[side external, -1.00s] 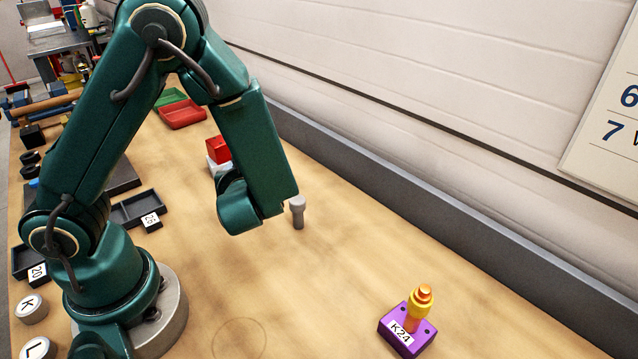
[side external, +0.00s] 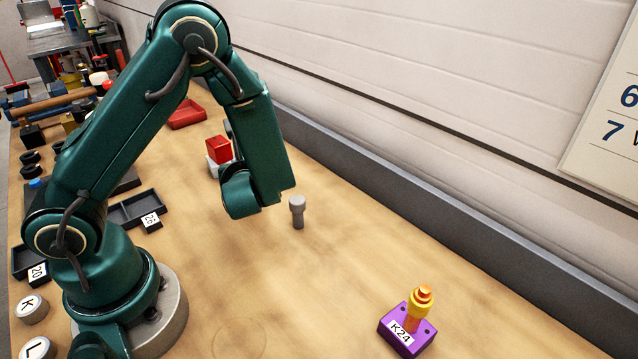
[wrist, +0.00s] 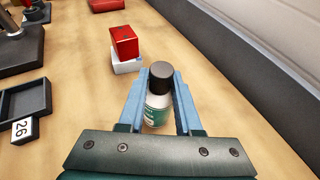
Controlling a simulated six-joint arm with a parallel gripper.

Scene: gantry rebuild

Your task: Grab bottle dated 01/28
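In the wrist view, a small bottle (wrist: 157,106) with a black cap stands between the two blue fingers of my gripper (wrist: 160,92). It has a white and green label. The fingers flank it closely on both sides; whether they press on it is unclear. Its lower end is hidden by my gripper's body, and no date is legible. In the side view, my arm hides the bottle and most of the gripper.
A red block (side external: 218,149) sits on a white block (side external: 215,168), ahead of my gripper. A grey peg (side external: 297,211) stands on the bench. A purple K24 block (side external: 398,341) holds a yellow-orange piece. A black tray (side external: 137,209) lies left. A wall runs along the right.

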